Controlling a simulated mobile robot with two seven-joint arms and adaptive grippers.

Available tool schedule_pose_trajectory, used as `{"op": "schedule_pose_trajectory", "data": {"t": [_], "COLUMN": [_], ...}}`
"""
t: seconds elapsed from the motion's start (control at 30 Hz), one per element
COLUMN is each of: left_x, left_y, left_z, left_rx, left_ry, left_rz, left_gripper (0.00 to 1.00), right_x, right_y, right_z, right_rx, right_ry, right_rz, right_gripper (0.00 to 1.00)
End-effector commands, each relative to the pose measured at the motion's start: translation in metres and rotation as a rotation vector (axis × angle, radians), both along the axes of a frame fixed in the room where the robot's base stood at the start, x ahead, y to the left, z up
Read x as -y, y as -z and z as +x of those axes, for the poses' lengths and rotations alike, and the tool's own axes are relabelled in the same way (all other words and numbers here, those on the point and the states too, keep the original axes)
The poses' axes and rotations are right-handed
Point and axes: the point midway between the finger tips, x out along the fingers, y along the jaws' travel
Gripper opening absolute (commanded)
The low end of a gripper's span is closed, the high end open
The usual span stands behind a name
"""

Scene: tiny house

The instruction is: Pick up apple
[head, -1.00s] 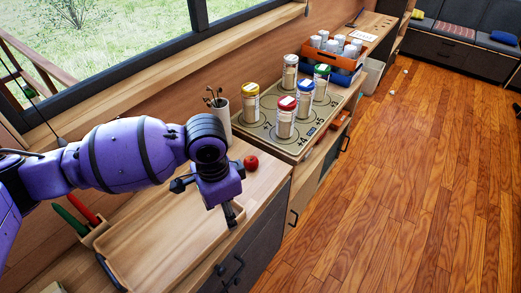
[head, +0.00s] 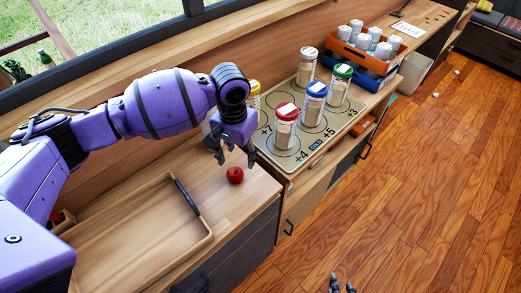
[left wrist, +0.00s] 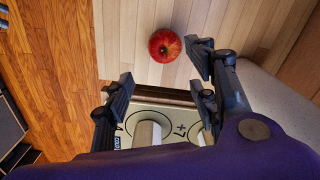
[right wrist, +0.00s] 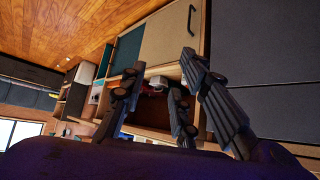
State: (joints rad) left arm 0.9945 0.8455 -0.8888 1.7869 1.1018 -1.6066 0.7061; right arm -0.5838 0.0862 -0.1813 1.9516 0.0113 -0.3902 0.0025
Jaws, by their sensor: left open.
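The red apple (head: 235,175) sits on the wooden counter near its front edge, right of the wooden tray. My left gripper (head: 233,155) is open and empty, just above and behind the apple, pointing down. In the left wrist view the apple (left wrist: 165,46) lies past the spread fingertips (left wrist: 160,76), close to the gap between them, with no finger seen touching it. My right gripper (head: 342,286) shows only at the bottom edge of the head view. In the right wrist view its fingers (right wrist: 157,80) are apart, with nothing between them.
A wooden tray (head: 110,257) with a dark handle lies left of the apple. Right of the apple, a numbered board (head: 262,143) holds several lidded jars. An orange crate (head: 345,50) of white cans stands farther back.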

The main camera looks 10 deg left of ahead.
Motion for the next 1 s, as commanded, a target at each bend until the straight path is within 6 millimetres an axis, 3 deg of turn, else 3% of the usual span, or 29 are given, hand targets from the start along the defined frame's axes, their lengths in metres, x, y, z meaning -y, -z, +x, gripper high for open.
{"op": "schedule_pose_trajectory", "data": {"t": [0.13, 0.4, 0.6, 0.9, 1.0], "left_x": [-0.001, -0.003, -0.005, -0.005, -0.005], "left_y": [0.012, 0.044, 0.073, 0.079, 0.079], "left_z": [-0.003, -0.005, -0.007, -0.006, -0.006], "left_rx": [-0.007, -0.007, -0.004, -0.003, -0.003], "left_ry": [-0.036, -0.034, -0.033, -0.032, -0.031], "left_rz": [0.002, 0.002, 0.002, 0.002, 0.002], "left_gripper": [0.52, 0.52, 0.52, 0.52, 0.42], "right_x": [0.0, 0.001, 0.002, 0.001, 0.001], "right_y": [0.001, 0.01, 0.01, 0.005, 0.005], "right_z": [-0.001, -0.022, -0.019, -0.006, -0.006], "right_rx": [-0.002, -0.038, -0.033, -0.011, -0.01], "right_ry": [-0.001, 0.006, 0.005, 0.0, -0.001], "right_rz": [0.001, 0.001, -0.002, -0.002, -0.002], "right_gripper": [0.28, 0.28, 0.28, 0.28, 0.28]}}
